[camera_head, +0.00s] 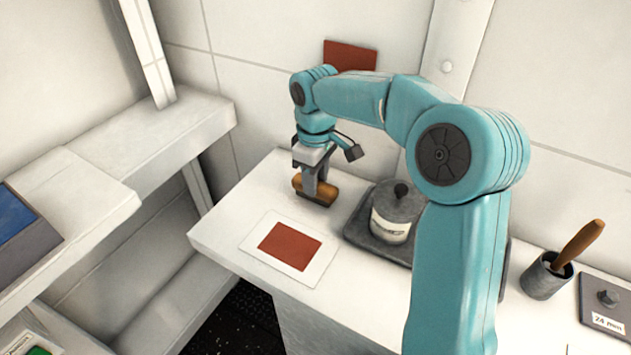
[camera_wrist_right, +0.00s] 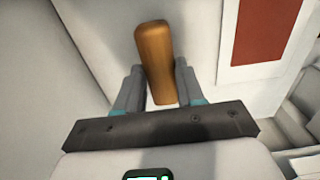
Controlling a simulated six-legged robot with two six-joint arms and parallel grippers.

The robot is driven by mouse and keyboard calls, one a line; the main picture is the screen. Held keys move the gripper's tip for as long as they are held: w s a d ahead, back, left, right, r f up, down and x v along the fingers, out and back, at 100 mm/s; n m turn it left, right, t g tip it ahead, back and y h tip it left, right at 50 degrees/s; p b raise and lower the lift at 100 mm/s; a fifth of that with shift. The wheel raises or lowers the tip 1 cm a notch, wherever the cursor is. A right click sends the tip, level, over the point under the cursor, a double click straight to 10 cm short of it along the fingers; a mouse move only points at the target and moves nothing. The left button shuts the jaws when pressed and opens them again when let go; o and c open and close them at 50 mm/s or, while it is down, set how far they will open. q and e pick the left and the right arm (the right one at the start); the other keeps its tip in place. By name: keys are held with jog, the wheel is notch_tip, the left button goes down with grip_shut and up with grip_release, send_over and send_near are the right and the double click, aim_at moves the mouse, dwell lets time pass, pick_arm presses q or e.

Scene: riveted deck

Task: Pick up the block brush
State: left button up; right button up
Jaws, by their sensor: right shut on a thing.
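The block brush (camera_head: 308,191) has a tan wooden body with a darker underside, and in the head view it is at the back of the white counter. My right gripper (camera_head: 319,181) points down over it and is shut on it. In the right wrist view the brush's wooden back (camera_wrist_right: 155,60) lies between the two fingers of my right gripper (camera_wrist_right: 158,85). I cannot tell whether the brush touches the counter. My left gripper is not in view.
A white card with a red-brown square (camera_head: 290,246) lies in front of the brush. Right of it, a dark tray (camera_head: 367,240) holds a lidded, labelled pot (camera_head: 392,222). A grey cup (camera_head: 545,277) with a wooden-handled tool (camera_head: 580,243) stands further right. White shelves (camera_head: 90,190) are at left.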

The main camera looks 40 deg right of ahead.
notch_tip(320, 180, up, 20)
jog(key=p, duration=0.5)
jog(key=shift+o, duration=0.9)
jog(key=shift+f, duration=0.15)
jog(key=shift+c, duration=0.2)
